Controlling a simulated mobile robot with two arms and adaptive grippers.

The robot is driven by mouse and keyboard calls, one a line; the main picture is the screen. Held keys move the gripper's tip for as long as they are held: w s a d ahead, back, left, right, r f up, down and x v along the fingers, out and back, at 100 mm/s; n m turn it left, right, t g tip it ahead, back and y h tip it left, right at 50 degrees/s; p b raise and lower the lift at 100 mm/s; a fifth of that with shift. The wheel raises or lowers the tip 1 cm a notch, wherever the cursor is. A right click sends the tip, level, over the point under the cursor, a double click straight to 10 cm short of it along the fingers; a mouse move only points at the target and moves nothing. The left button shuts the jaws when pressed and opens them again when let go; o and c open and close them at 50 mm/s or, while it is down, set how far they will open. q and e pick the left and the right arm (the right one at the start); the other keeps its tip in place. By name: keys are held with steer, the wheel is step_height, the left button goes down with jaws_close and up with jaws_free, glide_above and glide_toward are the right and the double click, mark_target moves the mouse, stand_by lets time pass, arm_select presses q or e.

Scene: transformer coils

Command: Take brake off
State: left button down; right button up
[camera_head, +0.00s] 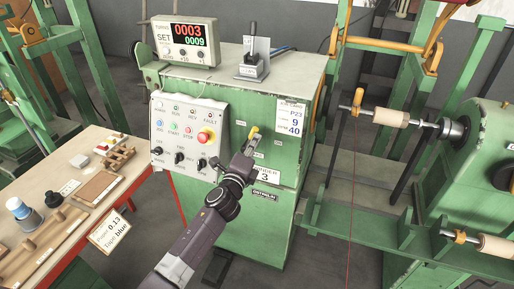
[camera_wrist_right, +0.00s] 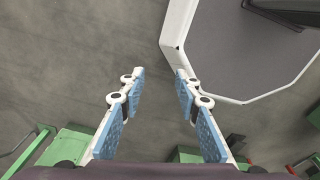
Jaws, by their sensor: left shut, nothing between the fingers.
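A black upright lever (camera_head: 253,38) on a small base with a labelled plate (camera_head: 258,52) stands on top of the green cabinet (camera_head: 280,215). Its label is too small to read, so I cannot tell for certain that it is the brake. My left gripper (camera_head: 250,143) is shut and empty in front of the cabinet, below the lever and right of the control panel; a small yellow part shows at its tip. Whether it touches the cabinet front is unclear. My right gripper (camera_wrist_right: 158,72) is open and empty above grey floor in the right wrist view.
The control panel (camera_head: 176,107) has buttons, knobs and a red stop button (camera_head: 205,136). A counter display (camera_head: 186,41) stands on the cabinet's left. A wooden bench (camera_head: 70,230) with parts is at left. A green winding machine with a spindle (camera_head: 390,117) is at right.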

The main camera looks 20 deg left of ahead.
arm_select(q)
steer(key=n, duration=0.1)
steer(key=a+n, duration=0.1)
steer(key=a+n+p, duration=0.1)
steer(key=shift+w+a+r, duration=0.1)
steer(key=shift+w+r, duration=0.25)
steer(key=shift+w, duration=0.05)
steer(key=shift+s+a+r+n, duration=0.1)
steer(key=shift+a+n, duration=0.15)
steer(key=shift+n, duration=0.15)
arm_select(e)
steer(key=shift+w+r, duration=0.7)
steer(key=shift+r, duration=0.2)
steer(key=shift+s, duration=0.3)
steer(key=shift+d, duration=0.15)
